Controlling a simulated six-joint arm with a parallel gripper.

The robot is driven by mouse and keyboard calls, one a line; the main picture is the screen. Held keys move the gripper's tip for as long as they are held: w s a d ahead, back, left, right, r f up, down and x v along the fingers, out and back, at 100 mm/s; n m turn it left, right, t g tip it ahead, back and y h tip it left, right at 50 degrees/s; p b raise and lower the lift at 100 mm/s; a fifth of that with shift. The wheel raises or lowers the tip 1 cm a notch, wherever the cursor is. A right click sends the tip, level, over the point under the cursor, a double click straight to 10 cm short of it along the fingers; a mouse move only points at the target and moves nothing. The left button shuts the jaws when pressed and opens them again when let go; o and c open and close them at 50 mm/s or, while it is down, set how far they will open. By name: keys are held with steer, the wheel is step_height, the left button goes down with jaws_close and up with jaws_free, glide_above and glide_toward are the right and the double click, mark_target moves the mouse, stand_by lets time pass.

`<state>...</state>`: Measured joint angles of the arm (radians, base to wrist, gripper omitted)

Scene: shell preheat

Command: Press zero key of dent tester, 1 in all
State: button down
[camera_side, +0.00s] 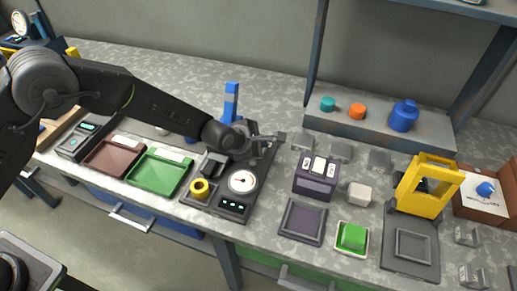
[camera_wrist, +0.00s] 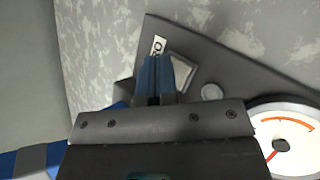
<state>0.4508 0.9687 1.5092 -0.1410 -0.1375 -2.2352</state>
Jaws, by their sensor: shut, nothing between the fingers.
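The dent tester is a dark unit with a round white dial (camera_side: 243,181) and a lit display (camera_side: 233,206). In the wrist view, its dark panel carries a white label (camera_wrist: 157,46), partly covered, whose visible letters suggest zero. A pale square key (camera_wrist: 182,68) sits beside the label, and the dial (camera_wrist: 287,142) is at lower right. My gripper (camera_wrist: 160,62) is shut and empty, its blue fingers over the panel, overlapping the key's left edge. I cannot tell whether they touch it. In the side view my gripper (camera_side: 262,144) is above the tester's back part.
A round grey button (camera_wrist: 211,91) lies right of the square key. A yellow ring (camera_side: 199,188) stands left of the dial. A blue post (camera_side: 231,101) rises behind my wrist. A green tray (camera_side: 158,172) is to the left, a purple box (camera_side: 315,182) to the right.

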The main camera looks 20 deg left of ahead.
steer(key=shift+f, duration=0.45)
stand_by(0.3)
steer(key=shift+r, duration=0.85)
steer(key=shift+r, duration=2.5)
steer(key=shift+r, duration=0.1)
